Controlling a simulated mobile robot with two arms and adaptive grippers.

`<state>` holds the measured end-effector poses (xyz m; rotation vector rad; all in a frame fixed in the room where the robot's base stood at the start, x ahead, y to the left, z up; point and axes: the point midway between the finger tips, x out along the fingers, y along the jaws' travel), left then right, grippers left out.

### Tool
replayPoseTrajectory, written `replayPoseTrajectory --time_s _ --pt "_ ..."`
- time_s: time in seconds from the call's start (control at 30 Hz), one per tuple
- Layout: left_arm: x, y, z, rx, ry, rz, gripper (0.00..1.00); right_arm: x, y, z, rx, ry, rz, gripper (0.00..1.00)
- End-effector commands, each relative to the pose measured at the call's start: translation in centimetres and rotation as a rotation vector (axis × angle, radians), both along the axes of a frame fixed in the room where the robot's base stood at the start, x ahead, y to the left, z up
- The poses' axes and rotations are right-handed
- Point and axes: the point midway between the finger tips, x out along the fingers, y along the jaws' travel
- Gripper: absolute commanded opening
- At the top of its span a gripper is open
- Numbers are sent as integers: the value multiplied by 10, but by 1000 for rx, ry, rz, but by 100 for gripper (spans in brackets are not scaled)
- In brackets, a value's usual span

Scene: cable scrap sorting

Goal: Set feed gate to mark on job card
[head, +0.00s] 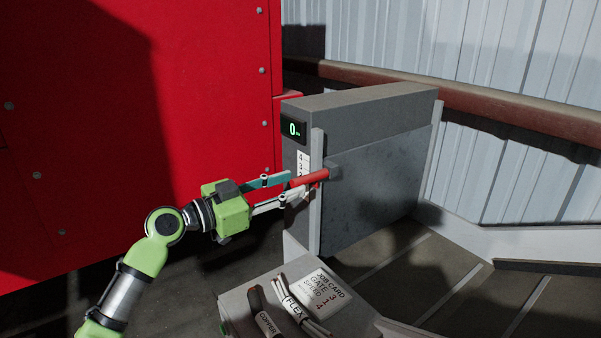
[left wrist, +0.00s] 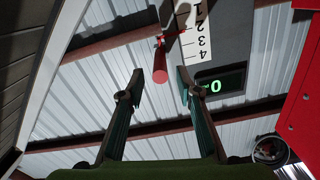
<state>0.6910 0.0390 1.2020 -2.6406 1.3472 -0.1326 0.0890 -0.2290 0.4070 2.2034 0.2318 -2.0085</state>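The feed gate (head: 378,180) is a grey plate on the front of a grey housing. A red handle (head: 309,179) sticks out from its left edge; it also shows in the left wrist view (left wrist: 160,66). A white number scale (head: 303,160) stands beside the handle, partly hidden in the head view; the left wrist view shows marks 1 to 4 (left wrist: 196,32). The job card (head: 322,292) reads gate 3, speed 4. My left gripper (head: 290,189) is open, its fingertips on either side of the handle's end, with gaps visible in the wrist view. My right gripper is out of view.
A green display (head: 293,129) on the housing reads 0. Cable samples labelled copper (head: 266,319) and flex (head: 298,305) lie on a grey panel below. A red machine wall (head: 130,110) stands at the left. A conveyor belt (head: 425,275) runs at the lower right.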

Motion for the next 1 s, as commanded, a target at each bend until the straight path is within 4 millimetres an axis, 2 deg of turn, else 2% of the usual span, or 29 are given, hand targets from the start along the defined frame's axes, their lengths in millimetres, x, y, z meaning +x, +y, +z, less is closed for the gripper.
replayPoseTrajectory --time_s 0.03,0.23,0.6,0.63,0.73,0.77,0.9,1.0 --pt "5 -9 4 0 1 -2 32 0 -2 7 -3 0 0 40" --pt "19 -27 1 0 1 0 32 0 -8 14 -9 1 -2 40" --pt "23 -32 -1 2 -1 1 32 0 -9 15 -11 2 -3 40" --pt "23 -32 -1 1 0 1 29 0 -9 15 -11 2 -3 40" --pt "23 -32 -1 1 0 1 3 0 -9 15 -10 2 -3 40" --pt "23 -32 -1 1 0 1 0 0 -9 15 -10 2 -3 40" --pt "23 -31 -1 1 0 1 0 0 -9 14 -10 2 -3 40" --pt "23 -31 9 1 -5 1 0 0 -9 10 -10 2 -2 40"
